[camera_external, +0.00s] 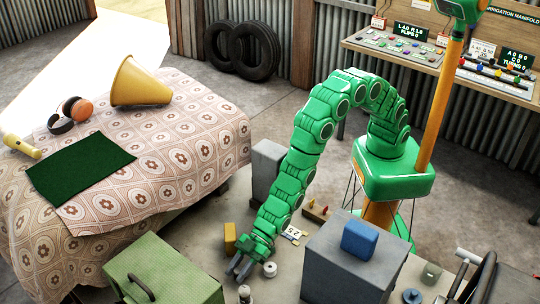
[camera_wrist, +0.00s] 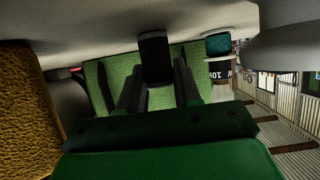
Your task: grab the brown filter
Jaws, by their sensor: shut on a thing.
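The brown filter (camera_wrist: 154,58) looks like a very dark, short cylinder in the wrist view, where the picture appears upside down. It sits between the two dark fingers of my gripper (camera_wrist: 157,85), which is shut on it. In the external view, my gripper (camera_external: 240,268) is low over the bench, reaching toward the lower left. The filter cannot be made out clearly there, as the fingers hide it.
A mustard-yellow block (camera_external: 230,238) stands close beside my gripper; its rough side fills the wrist view's left edge (camera_wrist: 28,105). A white spool (camera_external: 270,269) stands close on the other side. A green toolbox (camera_external: 163,272) lies ahead. A grey box (camera_external: 345,268) carries a blue block (camera_external: 359,238).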

